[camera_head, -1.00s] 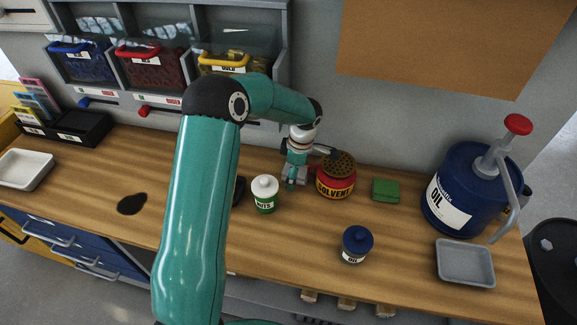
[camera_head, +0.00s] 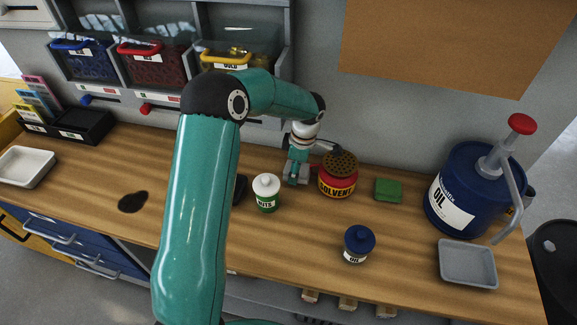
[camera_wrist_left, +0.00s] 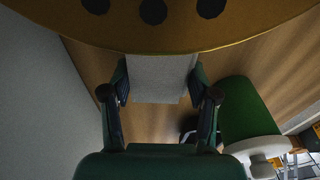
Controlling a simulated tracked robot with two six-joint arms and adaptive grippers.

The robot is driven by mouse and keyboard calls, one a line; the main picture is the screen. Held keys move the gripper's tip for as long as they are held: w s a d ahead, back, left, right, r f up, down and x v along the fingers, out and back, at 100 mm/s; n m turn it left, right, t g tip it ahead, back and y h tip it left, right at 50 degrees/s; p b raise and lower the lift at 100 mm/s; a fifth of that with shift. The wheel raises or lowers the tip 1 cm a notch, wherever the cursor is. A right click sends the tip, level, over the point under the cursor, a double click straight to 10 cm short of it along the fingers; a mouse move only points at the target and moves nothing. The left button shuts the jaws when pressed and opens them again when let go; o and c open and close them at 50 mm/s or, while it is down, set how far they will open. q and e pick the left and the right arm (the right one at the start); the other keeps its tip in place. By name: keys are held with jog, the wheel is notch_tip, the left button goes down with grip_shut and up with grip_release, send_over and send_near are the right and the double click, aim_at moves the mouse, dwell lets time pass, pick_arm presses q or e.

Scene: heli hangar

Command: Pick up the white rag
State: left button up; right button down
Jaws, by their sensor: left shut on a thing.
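The white rag, which looks pale grey here, is a small folded block at the left gripper's tips in the head view (camera_head: 296,176). It also shows in the left wrist view (camera_wrist_left: 160,77), between the two fingers. My left gripper (camera_head: 295,168) points down behind the nuts bottle and left of the solvent can. In the left wrist view the left gripper (camera_wrist_left: 161,92) is shut on the rag, with one finger on each side. I cannot tell whether the rag touches the bench. My right gripper is not in view.
The red solvent can (camera_head: 338,184) stands close right of the gripper. The nuts bottle (camera_head: 266,194) is close in front. A green sponge-like block (camera_head: 388,190), small oil jar (camera_head: 358,244), large oil drum (camera_head: 465,195) and grey tray (camera_head: 467,281) are farther right. Bins hang behind.

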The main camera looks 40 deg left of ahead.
pick_arm(q)
notch_tip(320, 180, up, 2)
jog(key=shift+r+b, duration=0.1)
jog(key=shift+b, duration=0.4)
jog(key=s+d+b, duration=0.2)
jog(key=s+d, duration=0.1)
jog(key=d, duration=0.1)
jog(key=s+d+b, duration=0.2)
jog(key=s+d, duration=0.1)
jog(key=d, duration=0.2)
jog(key=s+d+b, duration=0.2)
jog(key=s+d, duration=0.1)
jog(key=d, duration=0.2)
jog(key=shift+s, duration=0.25)
jog(key=shift+s+d+r, duration=0.1)
jog(key=shift+s+d, duration=0.2)
jog(key=shift+d, duration=0.15)
